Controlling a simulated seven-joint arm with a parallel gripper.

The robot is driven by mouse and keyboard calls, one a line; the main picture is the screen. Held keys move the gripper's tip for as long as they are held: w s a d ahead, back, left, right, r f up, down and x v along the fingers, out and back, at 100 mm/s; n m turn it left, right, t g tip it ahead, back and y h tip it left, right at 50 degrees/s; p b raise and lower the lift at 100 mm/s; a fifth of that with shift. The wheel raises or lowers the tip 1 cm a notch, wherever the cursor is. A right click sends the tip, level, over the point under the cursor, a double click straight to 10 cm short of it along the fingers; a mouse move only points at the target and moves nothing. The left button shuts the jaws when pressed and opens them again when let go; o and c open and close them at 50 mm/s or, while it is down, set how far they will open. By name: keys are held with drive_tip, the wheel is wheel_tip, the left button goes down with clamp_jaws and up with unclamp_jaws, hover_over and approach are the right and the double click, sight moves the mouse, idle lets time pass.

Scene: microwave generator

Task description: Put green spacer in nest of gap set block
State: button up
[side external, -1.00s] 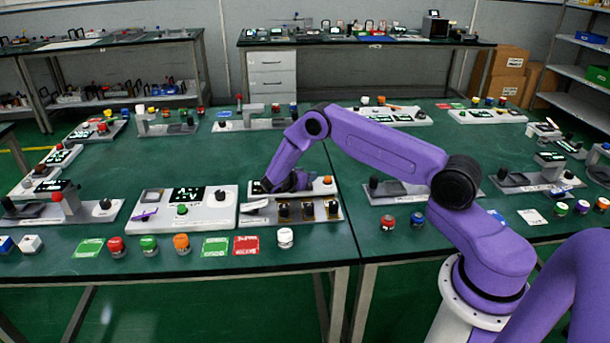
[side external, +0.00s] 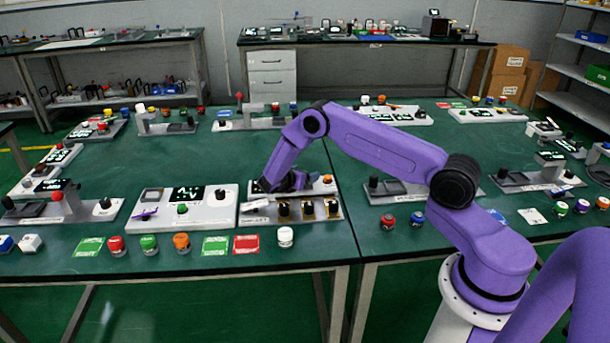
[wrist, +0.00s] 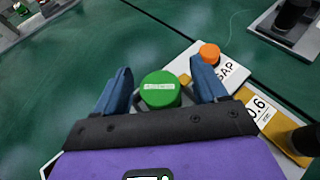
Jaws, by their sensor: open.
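A green round spacer (wrist: 160,91) with a pale label on top stands between the two blue fingers of my gripper (wrist: 163,75) in the wrist view. The fingers are apart, one on each side of it, and I cannot tell whether they touch it. In the side view my gripper (side external: 288,183) is low over the table, at the back of a grey block with several dark posts (side external: 308,210). The spacer is hidden there. In the wrist view, a white block marked "GAP" (wrist: 228,72) with an orange knob (wrist: 209,53) lies right of the gripper. Its nest cannot be made out.
A white panel with a green button (side external: 182,209) stands left of the grey block. Red (side external: 116,247), green (side external: 149,245), orange (side external: 181,243) and white (side external: 285,237) round pieces line the front edge. Bare green table (side external: 145,170) lies behind the panel.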

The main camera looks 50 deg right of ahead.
drive_tip(key=v, duration=1.1)
drive_tip(key=shift+r, duration=0.1)
drive_tip(key=s+a+r+m+y, duration=0.2)
drive_tip(key=s+a+r+y, duration=0.1)
drive_tip(key=s+a+r, duration=0.4)
drive_tip(key=s+a+r+m+y, duration=0.25)
drive_tip(key=s+a+r, duration=0.3)
drive_tip(key=s, duration=0.35)
drive_tip(key=s+a+r+m+g+y, duration=0.1)
drive_tip(key=s+y, duration=0.3)
drive_tip(key=s, duration=0.8)
drive_tip(key=s+a+r+m+g+y, duration=0.1)
drive_tip(key=s+y, duration=0.3)
drive_tip(key=s, duration=0.8)
drive_tip(key=shift+s+a+r+m, duration=0.2)
drive_tip(key=shift+a+r+m, duration=0.2)
drive_tip(key=shift+r, duration=0.4)
